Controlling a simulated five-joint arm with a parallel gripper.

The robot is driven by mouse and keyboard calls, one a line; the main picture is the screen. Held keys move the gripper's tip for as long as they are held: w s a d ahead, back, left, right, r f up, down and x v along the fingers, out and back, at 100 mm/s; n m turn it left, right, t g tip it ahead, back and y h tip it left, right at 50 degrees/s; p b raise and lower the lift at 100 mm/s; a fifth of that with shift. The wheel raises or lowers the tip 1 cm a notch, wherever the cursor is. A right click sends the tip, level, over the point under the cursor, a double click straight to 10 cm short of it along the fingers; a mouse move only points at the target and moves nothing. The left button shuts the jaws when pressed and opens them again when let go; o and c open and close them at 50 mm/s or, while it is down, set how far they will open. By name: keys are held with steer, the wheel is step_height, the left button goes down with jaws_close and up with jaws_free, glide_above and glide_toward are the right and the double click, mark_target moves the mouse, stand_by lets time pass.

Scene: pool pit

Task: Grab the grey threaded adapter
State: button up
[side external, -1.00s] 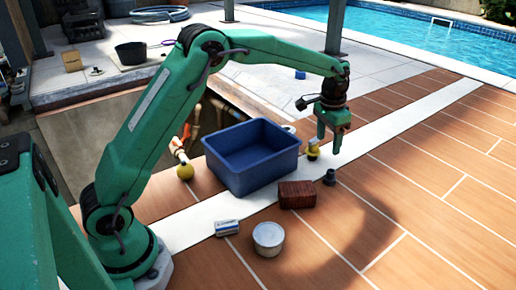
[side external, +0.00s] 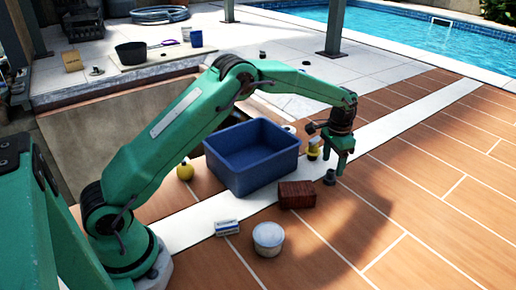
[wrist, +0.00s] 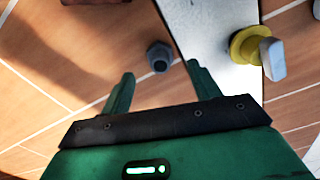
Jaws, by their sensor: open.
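The grey threaded adapter (side external: 330,178) stands on the orange tiles just right of the dark red brick in the side view. In the wrist view the adapter (wrist: 159,57) is a dark grey ring-shaped fitting, ahead of and between my two fingertips. My gripper (side external: 338,165) points down, with its fingers close to the adapter and slightly above it. In the wrist view my gripper (wrist: 158,72) has its green fingers spread, with nothing held between them.
The brick (side external: 297,194) is left of the adapter. A yellow and white item (wrist: 250,47) stands nearby, on the right in the wrist view. A blue bin (side external: 240,182) is further left. A white tub (side external: 268,240) and small box (side external: 227,228) lie in front. Tiles to the right are clear.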

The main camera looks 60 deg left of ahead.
mark_target(331, 171)
steer(key=shift+f, duration=0.25)
steer(key=shift+f, duration=2.45)
steer(key=shift+c, duration=0.4)
steer(key=c, duration=1)
